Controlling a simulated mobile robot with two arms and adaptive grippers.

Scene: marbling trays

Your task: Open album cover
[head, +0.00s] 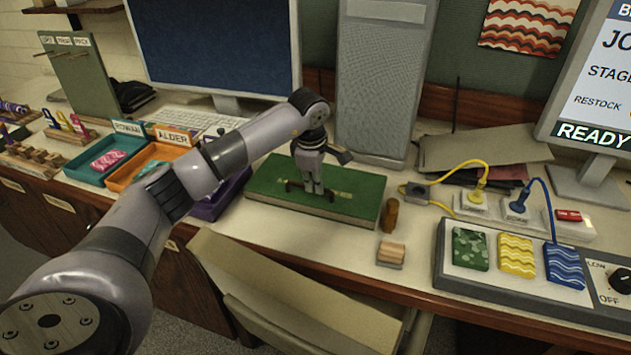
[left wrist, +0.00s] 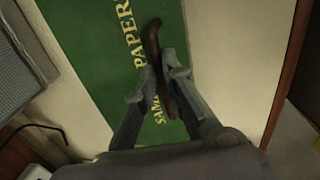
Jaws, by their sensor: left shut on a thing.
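The green album (head: 355,205) lies flat on the desk in the head view, with its cover down. The album also fills the upper left of the left wrist view (left wrist: 95,50), with gold letters reading PAPER and part of another word. A dark brown handle (left wrist: 153,38) stands on the cover. My left gripper (head: 313,190) points down over the middle of the cover and is shut on the handle. In the left wrist view the fingers (left wrist: 160,85) sit on both sides of it. My right gripper is not in view.
A brown wooden cylinder (head: 390,216) and a small wooden block (head: 391,251) stand right of the album. A grey panel (head: 480,275) with patterned squares lies further right. Teal (head: 90,165) and orange (head: 120,180) trays are at left. A chair (head: 290,295) stands in front.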

